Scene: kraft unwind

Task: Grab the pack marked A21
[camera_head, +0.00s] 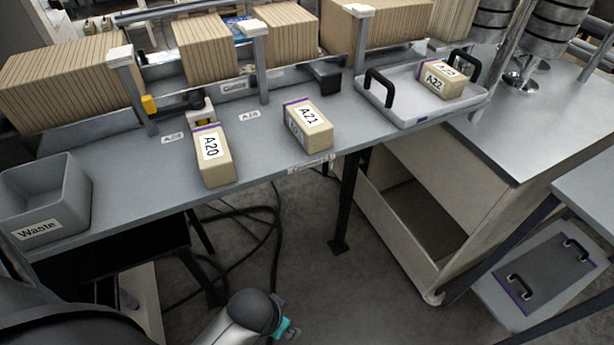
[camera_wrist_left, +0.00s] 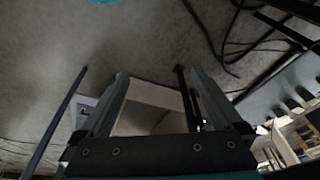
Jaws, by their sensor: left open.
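The pack marked A21 (camera_head: 309,124) is a tan block with a white label and a purple edge. It stands on the grey bench (camera_head: 262,150), near its front edge in the head view. In the left wrist view my left gripper (camera_wrist_left: 157,76) is open with nothing between its fingers, and floor and bench parts lie beyond it. Its fingers do not show in the head view; an arm link of mine with a teal part is low in that picture, apart from the pack. My right gripper is in neither view.
A similar pack A20 (camera_head: 214,162) stands to the left. Pack A22 (camera_head: 437,82) lies in a white tray (camera_head: 401,112) with black handles at the right. A grey Waste bin (camera_head: 75,190) is at the left end. Posts and stacked brown cartons (camera_head: 205,48) stand behind.

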